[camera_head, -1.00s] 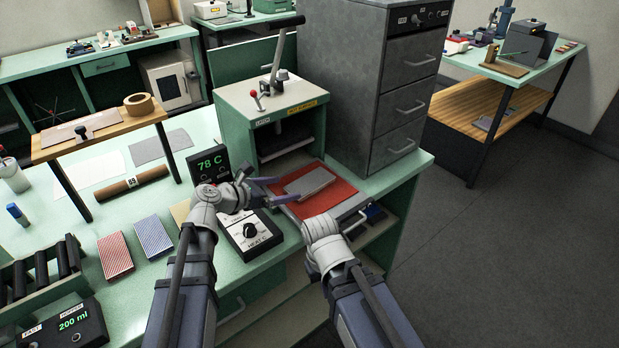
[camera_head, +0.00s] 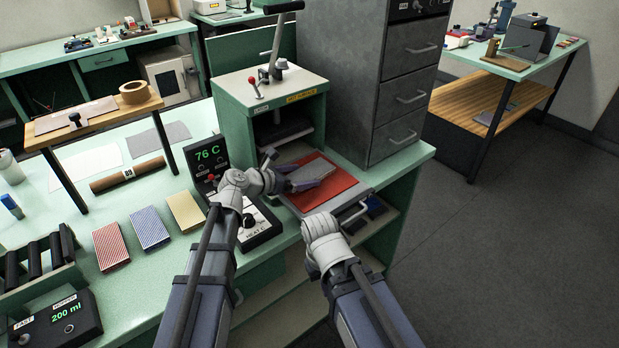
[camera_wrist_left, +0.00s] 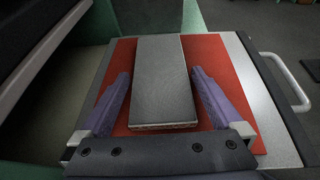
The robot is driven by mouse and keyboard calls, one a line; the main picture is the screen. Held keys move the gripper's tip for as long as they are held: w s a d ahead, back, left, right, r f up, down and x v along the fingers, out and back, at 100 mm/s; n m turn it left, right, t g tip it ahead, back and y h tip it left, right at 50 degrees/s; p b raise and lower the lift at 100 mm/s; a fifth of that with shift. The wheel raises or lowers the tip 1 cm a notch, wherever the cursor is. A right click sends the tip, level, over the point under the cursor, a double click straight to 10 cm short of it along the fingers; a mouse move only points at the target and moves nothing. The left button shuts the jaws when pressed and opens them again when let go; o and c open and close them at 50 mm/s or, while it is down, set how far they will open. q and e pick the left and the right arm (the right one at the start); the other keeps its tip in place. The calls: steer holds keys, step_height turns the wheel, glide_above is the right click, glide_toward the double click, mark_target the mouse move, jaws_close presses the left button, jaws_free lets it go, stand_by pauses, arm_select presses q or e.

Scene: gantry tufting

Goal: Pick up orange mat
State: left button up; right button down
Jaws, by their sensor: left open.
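The orange mat (camera_head: 332,190), red-orange in colour, lies flat on a metal tray (camera_wrist_left: 270,115) in front of the green press. A grey slab (camera_wrist_left: 163,75) with a brownish edge rests on the mat's middle; it also shows in the head view (camera_head: 320,167). My left gripper (camera_head: 303,177) is open above the mat. In the left wrist view its two purple fingers (camera_wrist_left: 160,80) are on either side of the slab, with gaps showing, so it holds nothing. My right arm's wrist (camera_head: 322,232) is in front of the tray; its fingers are not visible.
The green press (camera_head: 270,95) with a raised lever stands behind the tray. A grey drawer cabinet (camera_head: 385,90) is close on the right. The heat control box (camera_head: 262,232) sits near my left arm. The tray has a handle (camera_wrist_left: 290,82) at its outer edge.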

mark_target(301, 177)
arm_select(q)
steer(key=c, duration=1.1)
steer(key=shift+r, duration=0.15)
step_height(301, 177, up, 10)
steer(key=p, duration=1)
